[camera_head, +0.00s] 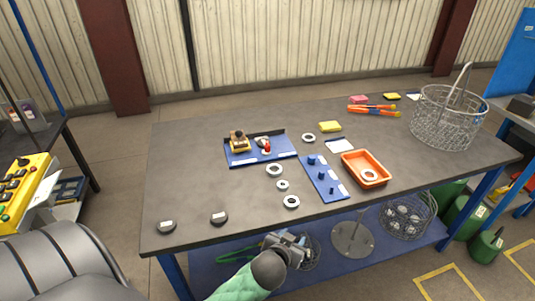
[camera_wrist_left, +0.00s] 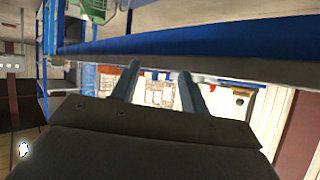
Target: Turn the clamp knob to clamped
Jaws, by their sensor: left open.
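A blue tray-like fixture (camera_head: 240,158) with a dark back edge lies on the table, left of its middle. On it sit a yellow-and-brown block with a dark top (camera_head: 238,141) and a small red-and-white part (camera_head: 266,146). Which one is the clamp knob, and how it is set, is too small to tell. My left gripper (camera_head: 294,243) is at the table's front edge, below and well apart from the fixture. In the left wrist view its two fingers (camera_wrist_left: 157,85) stand apart with nothing between them. My right gripper is not in view.
The grey table (camera_head: 200,180) has its front edge close behind my left gripper. Pale rings (camera_head: 291,201), a blue peg board (camera_head: 325,180), an orange bin (camera_head: 365,168) and a wire basket (camera_head: 442,118) stand to the right. Two dark discs (camera_head: 219,218) lie front left. The left tabletop is mostly clear.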

